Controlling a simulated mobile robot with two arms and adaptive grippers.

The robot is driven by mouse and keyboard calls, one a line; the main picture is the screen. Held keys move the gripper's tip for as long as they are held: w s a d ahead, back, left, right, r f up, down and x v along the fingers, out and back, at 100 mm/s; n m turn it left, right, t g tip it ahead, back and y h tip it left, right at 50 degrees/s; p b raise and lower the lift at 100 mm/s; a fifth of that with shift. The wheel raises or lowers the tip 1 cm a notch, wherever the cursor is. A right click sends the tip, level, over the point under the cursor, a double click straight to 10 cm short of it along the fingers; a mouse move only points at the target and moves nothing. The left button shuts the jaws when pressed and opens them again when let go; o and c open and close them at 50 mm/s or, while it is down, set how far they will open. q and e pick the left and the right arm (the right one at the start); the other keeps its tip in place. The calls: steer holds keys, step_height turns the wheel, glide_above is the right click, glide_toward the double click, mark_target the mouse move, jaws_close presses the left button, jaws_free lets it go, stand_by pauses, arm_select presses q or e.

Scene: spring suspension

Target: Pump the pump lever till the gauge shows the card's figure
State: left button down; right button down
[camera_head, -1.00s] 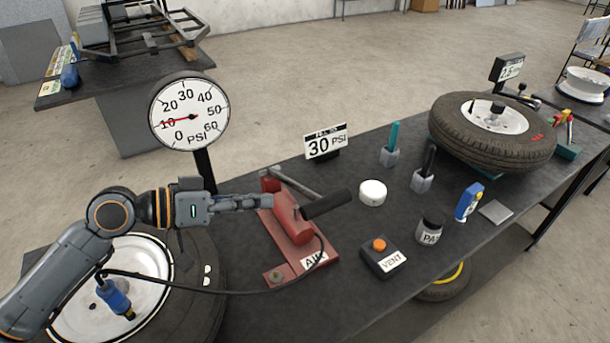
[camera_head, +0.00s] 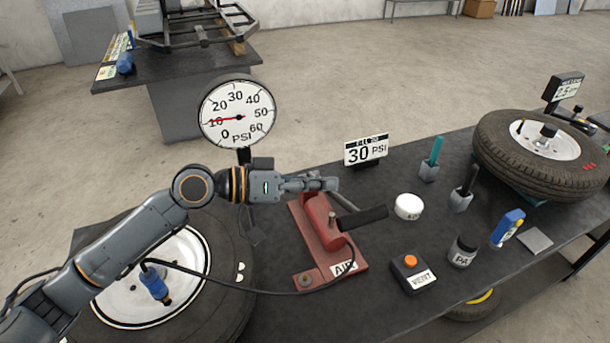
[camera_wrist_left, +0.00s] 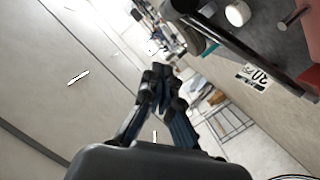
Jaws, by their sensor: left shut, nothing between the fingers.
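The red pump (camera_head: 326,222) stands on the table, its lever ending in a black handle (camera_head: 362,218) that slopes up to the right. The round gauge (camera_head: 237,115) behind it has its red needle near 10. The card (camera_head: 366,150) reads 30 PSI; it also shows upside down in the left wrist view (camera_wrist_left: 258,77). My left gripper (camera_head: 334,184) is shut and empty, above the pump's far end and behind the black handle. I cannot tell whether it touches the lever. Its fingers also show in the left wrist view (camera_wrist_left: 160,92). My right gripper is out of view.
A tyre (camera_head: 232,285) lies at the left, with a hose running to the pump. A vent box (camera_head: 411,273) with an orange button, a white roll (camera_head: 408,207) and a dark jar (camera_head: 463,252) stand right of the pump. Another tyre (camera_head: 490,150) lies farther right.

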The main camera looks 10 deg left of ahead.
arm_select(q)
steer(key=d+f+p, duration=0.3)
steer(key=d+f, duration=0.1)
steer(key=d, duration=0.1)
steer(key=shift+f, duration=0.15)
step_height(320, 180, down, 9)
steer(key=s+d+m+b, duration=0.2)
steer(key=b, duration=0.6)
steer(key=shift+s, duration=0.4)
steer(key=shift+s+a, duration=0.1)
steer(key=shift+a, duration=0.05)
